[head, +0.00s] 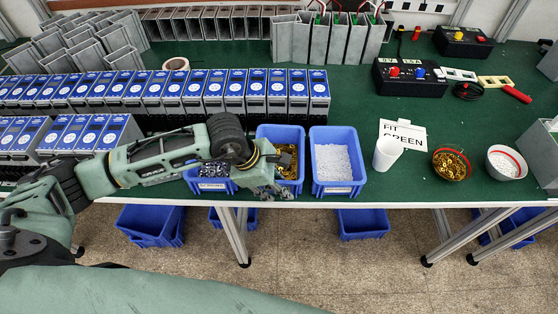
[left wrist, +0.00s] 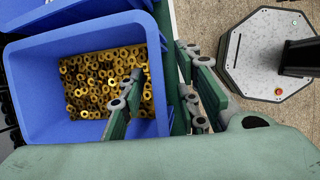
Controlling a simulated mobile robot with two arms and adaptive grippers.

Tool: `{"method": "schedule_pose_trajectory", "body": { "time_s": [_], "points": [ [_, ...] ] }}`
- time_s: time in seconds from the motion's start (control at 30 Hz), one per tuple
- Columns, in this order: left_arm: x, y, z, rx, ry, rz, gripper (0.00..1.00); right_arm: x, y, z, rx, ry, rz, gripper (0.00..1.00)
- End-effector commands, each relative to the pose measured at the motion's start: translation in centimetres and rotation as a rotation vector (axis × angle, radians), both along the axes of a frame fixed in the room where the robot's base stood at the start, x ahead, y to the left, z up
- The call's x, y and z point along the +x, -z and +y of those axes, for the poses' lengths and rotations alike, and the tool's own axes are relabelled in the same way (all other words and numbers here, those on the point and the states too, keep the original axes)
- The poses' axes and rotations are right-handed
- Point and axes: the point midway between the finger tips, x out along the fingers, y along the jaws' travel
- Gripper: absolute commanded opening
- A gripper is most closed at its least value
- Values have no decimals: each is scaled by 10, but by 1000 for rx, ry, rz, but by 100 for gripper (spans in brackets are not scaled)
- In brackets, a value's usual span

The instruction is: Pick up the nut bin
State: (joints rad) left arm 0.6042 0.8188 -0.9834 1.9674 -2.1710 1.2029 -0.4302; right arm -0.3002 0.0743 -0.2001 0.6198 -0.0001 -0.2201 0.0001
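The blue nut bin (head: 281,134), holding gold ring-shaped nuts, stands at the table's front edge, in the middle of a row of three blue bins. It also fills the left of the left wrist view (left wrist: 42,105). My left gripper (head: 275,189) is at the bin's front side, partly hiding it. In the left wrist view my left gripper (left wrist: 165,82) is open with its fingers apart. One finger is over the inside of the bin and the other is outside, with the bin's wall between them. Contact with the wall cannot be told. My right gripper is not in view.
A blue bin of dark screws (head: 212,185) is close on the left and a bin of white pieces (head: 338,160) on the right. A white cup (head: 387,153) and two bowls stand further right. Rows of blue-fronted units (head: 255,92) stand behind.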

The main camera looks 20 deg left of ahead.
Motion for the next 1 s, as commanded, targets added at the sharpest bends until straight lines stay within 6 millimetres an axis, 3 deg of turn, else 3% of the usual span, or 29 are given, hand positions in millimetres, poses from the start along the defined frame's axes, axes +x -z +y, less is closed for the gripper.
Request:
{"method": "schedule_pose_trajectory", "body": {
  "time_s": [0.4, 0.73, 1.0],
  "points": [
    [0, 1, 0, 0, 0, 0, 30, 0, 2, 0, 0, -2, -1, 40],
    [0, 1, 0, 0, 0, 0, 1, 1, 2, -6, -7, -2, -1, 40],
    [0, 1, 0, 0, 0, 1, 0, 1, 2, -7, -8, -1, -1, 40]
  ]
}}
